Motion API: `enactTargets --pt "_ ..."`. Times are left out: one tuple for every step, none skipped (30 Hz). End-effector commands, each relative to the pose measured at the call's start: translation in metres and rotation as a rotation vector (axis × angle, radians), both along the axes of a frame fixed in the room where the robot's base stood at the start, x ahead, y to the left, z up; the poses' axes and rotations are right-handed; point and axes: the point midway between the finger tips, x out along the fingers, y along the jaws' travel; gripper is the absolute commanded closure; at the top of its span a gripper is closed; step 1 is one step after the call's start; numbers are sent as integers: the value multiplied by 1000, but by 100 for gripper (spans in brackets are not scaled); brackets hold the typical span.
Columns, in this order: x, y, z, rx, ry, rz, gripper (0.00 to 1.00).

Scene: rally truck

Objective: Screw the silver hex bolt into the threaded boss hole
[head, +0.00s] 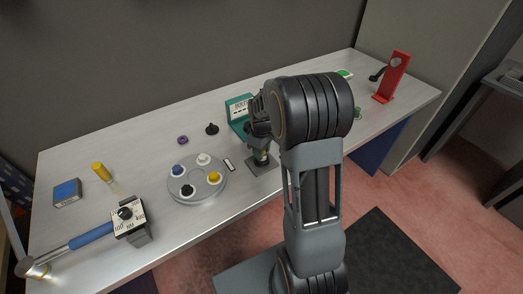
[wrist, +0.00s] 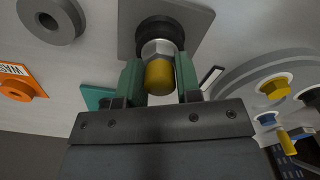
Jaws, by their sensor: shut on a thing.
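My gripper (wrist: 159,78) is shut, its two green fingers on either side of a short upright piece. This piece, which I take to be the silver hex bolt (wrist: 158,47), has a silver collar and a yellow-gold end (wrist: 159,76) towards the wrist camera. It stands in line with a dark round boss (wrist: 160,27) on a grey square plate (wrist: 197,20). The bolt hides the boss hole, so I cannot tell how deep it sits. In the head view, my gripper (head: 262,150) is over the square plate (head: 261,168), partly hidden by my arm.
A grey disc (head: 198,196) with several coloured knobs stands left of the plate. A teal stand (head: 238,107) is behind. A blue-handled tool (head: 92,235) lies front left, and a red stand (head: 394,78) is far right.

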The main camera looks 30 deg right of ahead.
Motion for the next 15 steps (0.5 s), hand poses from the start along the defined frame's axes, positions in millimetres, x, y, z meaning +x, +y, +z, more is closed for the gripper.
enactTargets --pt "-1 0 0 1 3 -31 82" --pt "-1 0 0 1 3 -48 82" --pt "-1 0 0 1 3 -65 82" --pt "-1 0 0 1 3 -72 82" --pt "-1 0 0 1 3 -75 82" --pt "-1 0 0 1 3 -76 82" --pt "-1 0 0 1 3 -75 82" --pt "-1 0 0 1 3 -75 82" --pt "-1 0 0 1 3 -75 82" --pt "-1 0 0 1 3 -74 82" --pt "-1 0 0 1 3 -76 82" --pt "-1 0 0 1 3 -87 82" --pt "-1 0 -1 1 3 -107 82" --pt "-1 0 -1 1 3 -130 82" --pt "-1 0 -1 1 3 -161 82"
